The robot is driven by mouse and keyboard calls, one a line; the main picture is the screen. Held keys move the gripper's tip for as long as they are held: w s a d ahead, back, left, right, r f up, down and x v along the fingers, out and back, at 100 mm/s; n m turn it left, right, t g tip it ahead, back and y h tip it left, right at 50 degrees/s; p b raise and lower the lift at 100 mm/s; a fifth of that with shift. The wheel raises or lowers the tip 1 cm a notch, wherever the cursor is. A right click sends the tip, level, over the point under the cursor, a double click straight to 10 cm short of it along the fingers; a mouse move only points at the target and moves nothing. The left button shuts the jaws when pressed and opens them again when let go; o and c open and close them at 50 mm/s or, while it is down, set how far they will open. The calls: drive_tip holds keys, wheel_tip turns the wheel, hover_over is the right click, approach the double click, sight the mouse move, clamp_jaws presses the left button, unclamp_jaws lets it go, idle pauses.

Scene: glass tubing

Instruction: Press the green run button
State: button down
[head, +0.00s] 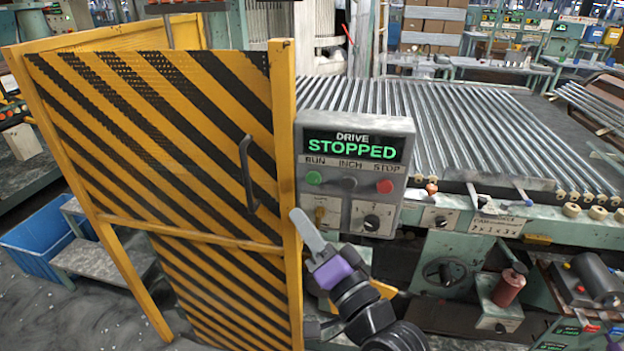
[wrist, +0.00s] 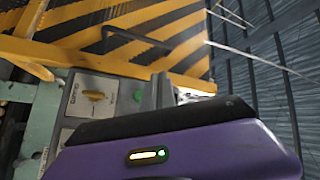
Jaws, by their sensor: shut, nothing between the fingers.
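The drive control box (head: 398,212) is grey, with a display (head: 351,147) reading "DRIVE STOPPED" in green. The green run button (head: 314,178) is at the left of its button row, under the label "RUN". A dark inch button (head: 348,183) and a red stop button (head: 384,186) sit to its right. My gripper (head: 299,216) is shut and empty, its tip below and slightly left of the green button, with a gap in the picture. In the wrist view the green button (wrist: 138,95) shows just left of my grey fingers (wrist: 167,92). Depth to the panel is hard to tell.
A yellow and black striped guard door (head: 190,130) with a dark handle (head: 247,173) stands left of the box, its yellow post (head: 284,120) close to my fingers. A yellow key switch (head: 320,213) and a black knob (head: 371,222) sit below the buttons. Glass tubes (head: 430,120) lie behind.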

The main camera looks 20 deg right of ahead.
sight(314, 177)
drive_tip(key=shift+w+d+b, duration=0.85)
drive_tip(key=shift+w+b, duration=0.15)
drive_tip(key=shift+w, duration=0.2)
drive_tip(key=shift+w+d+b, duration=0.9)
drive_tip(key=shift+w+b, duration=0.1)
drive_tip(key=shift+w, duration=0.15)
drive_tip(key=shift+w+d+b, duration=0.85)
drive_tip(key=shift+w+b, duration=0.15)
drive_tip(key=shift+w, duration=0.2)
drive_tip(key=shift+w+d, duration=0.25)
drive_tip(key=shift+w, duration=0.1)
